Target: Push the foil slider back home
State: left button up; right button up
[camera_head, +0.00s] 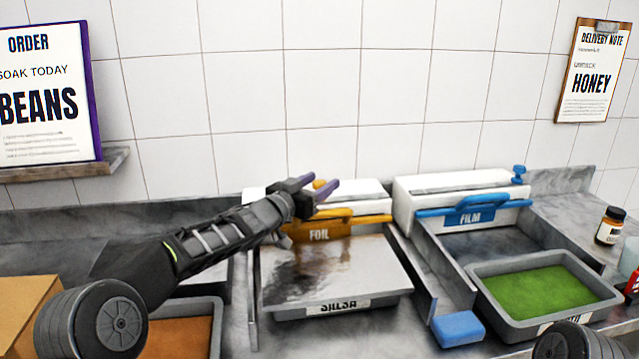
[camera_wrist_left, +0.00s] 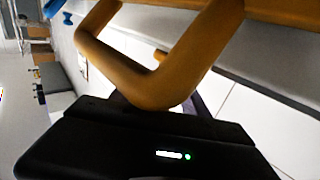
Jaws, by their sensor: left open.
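The foil dispenser is a white box (camera_head: 362,190) against the back wall, with an orange front bar (camera_head: 318,235) labelled FOIL. A small orange knob (camera_head: 319,184), which looks like the slider, sits on top of the box, left of its middle. My left gripper (camera_head: 322,190) is open, its purple fingers at the knob; I cannot tell whether they touch it. In the left wrist view an orange loop handle (camera_wrist_left: 150,80) crosses close in front of the gripper and hides most of the fingers. My right gripper is not in view.
The film dispenser (camera_head: 410,208) stands to the right, with a blue knob (camera_head: 520,171) at its right end. A shiny sheet (camera_head: 335,268) covers the SALSA tray (camera_head: 290,312). A tray (camera_head: 490,306) with green contents and a brown bottle (camera_head: 609,226) stand further right.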

pick_arm(q)
jog(key=b+v, duration=0.1)
jog(key=v, duration=0.6)
jog(key=shift+s+a, duration=0.1)
jog(key=shift+s, duration=0.1)
